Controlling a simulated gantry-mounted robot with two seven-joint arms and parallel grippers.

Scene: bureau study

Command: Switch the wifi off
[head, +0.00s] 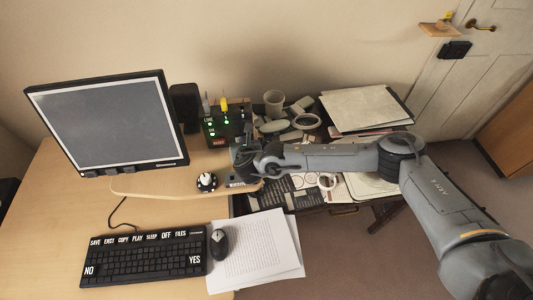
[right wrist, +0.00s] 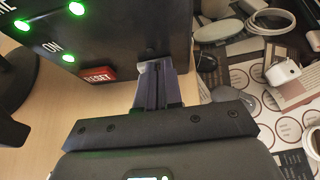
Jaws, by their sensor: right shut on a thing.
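The wifi box (head: 214,128) is a dark unit with several lit green lights at the back of the desk; it also fills the upper left of the right wrist view (right wrist: 115,35). Its face shows the word ON and a red RESET button (right wrist: 97,75). My right gripper (right wrist: 155,72) is at the lower edge of this face, right of the RESET button. It is shut on a small light grey piece (right wrist: 149,66), mostly hidden by the fingers; I cannot tell its setting. In the head view the right gripper (head: 243,158) covers the box's lower right. My left gripper is not in view.
A monitor (head: 108,120), a black speaker (head: 186,107) and a round white-and-black knob (head: 207,182) are left of the gripper. The keyboard (head: 145,257), mouse (head: 219,243) and papers (head: 258,252) lie in front. A cluttered surface with a cup (head: 273,102) is to the right.

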